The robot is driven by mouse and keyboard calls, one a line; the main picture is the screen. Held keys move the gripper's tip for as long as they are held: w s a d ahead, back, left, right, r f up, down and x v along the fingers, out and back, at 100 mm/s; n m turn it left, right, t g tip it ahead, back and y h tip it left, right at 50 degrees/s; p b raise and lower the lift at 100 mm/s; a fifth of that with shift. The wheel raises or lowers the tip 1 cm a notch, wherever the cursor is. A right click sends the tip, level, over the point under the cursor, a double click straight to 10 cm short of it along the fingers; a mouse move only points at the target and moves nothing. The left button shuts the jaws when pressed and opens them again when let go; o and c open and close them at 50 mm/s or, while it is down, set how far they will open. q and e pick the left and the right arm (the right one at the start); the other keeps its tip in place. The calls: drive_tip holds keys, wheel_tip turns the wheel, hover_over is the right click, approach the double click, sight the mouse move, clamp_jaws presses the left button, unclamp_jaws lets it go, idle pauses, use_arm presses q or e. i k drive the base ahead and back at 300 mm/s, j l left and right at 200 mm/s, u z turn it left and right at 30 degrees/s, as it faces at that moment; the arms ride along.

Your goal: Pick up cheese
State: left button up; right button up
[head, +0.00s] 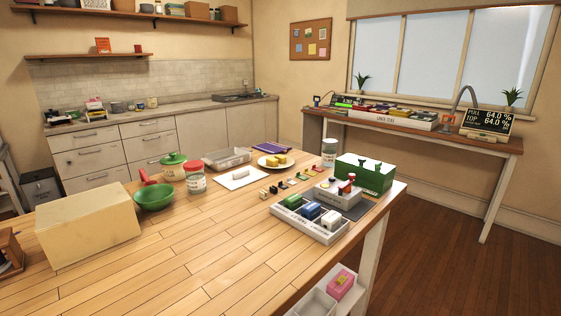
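Neither of my grippers is in view.
On the wooden table (200,260), a green bowl (154,197), a red-lidded jar (195,178), a white board (240,179) and a clear tray (228,159) stand near the plate. A grey tray (296,229) and a green box (365,173) are at the right. The front middle is clear.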

sight(282, 159)
drive_tip(key=i+l+z, duration=0.4)
drive_tip(key=l, duration=0.2)
drive_tip(key=i+l+z, duration=0.7)
drive_tip(key=i+z, duration=0.15)
drive_tip(key=i, duration=0.2)
drive_tip(key=i+l+z, duration=0.15)
drive_tip(key=i, duration=1.55)
drive_tip(key=i+u, duration=0.75)
drive_tip(key=i+l+u, duration=0.2)
drive_tip(key=i+u, duration=0.2)
drive_tip(key=i+j+u, duration=0.25)
drive_tip(key=u, duration=0.2)
drive_tip(key=i+j+u, duration=0.1)
drive_tip(key=i+u, duration=0.7)
drive_tip(key=u, duration=0.15)
drive_tip(key=i+l+u, duration=0.1)
drive_tip(key=i+u, duration=0.35)
drive_tip(key=i+l+u, duration=0.2)
drive_tip(key=u, duration=0.3)
